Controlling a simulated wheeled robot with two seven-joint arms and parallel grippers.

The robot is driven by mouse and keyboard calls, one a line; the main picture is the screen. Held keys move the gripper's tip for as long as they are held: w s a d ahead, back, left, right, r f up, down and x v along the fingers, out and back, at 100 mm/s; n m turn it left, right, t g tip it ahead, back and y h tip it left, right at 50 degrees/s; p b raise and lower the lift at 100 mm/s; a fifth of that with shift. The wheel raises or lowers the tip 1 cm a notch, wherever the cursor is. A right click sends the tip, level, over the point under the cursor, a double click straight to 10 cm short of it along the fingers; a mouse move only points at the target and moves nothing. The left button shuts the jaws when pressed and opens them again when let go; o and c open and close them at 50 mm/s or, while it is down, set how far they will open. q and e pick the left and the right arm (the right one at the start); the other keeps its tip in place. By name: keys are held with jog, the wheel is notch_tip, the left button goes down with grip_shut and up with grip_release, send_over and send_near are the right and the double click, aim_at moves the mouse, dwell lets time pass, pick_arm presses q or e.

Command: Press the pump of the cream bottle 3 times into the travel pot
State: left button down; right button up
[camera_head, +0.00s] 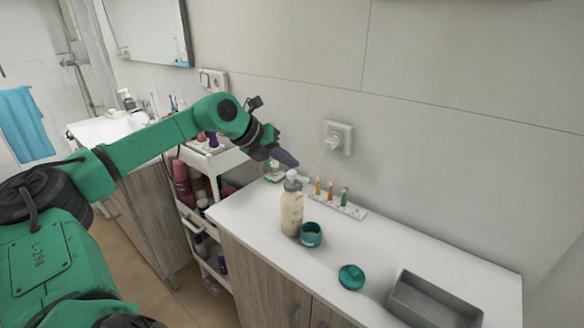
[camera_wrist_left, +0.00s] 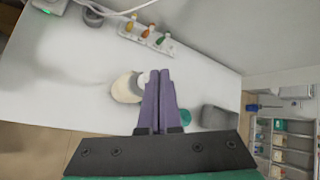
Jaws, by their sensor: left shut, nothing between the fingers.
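The cream bottle (camera_head: 291,212), pale with a white pump head (camera_head: 292,175), stands upright on the white counter. It also shows in the wrist view (camera_wrist_left: 124,90), left of my fingers. The travel pot (camera_head: 311,236) is a small green open jar beside the bottle, at its lower right. A teal round lid (camera_head: 351,277) lies apart on the counter. My left gripper (camera_head: 291,160) is shut and empty, its purple fingers just above and behind the pump head; I cannot tell whether they touch it. My right gripper is not in view.
A white rack (camera_head: 350,210) with several small coloured bottles stands behind the bottle by the wall. A grey tray (camera_head: 432,300) is at the right of the counter. A socket (camera_head: 338,137) with a plug is on the wall. A loaded shelf cart stands left of the counter.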

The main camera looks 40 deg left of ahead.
aim_at(289, 174)
pick_arm(q)
jog(key=shift+r, duration=0.25)
notch_tip(289, 174, up, 5)
jog(key=p, duration=0.4)
jog(key=shift+r+p, duration=0.1)
jog(key=shift+p, duration=0.3)
dwell(0.5)
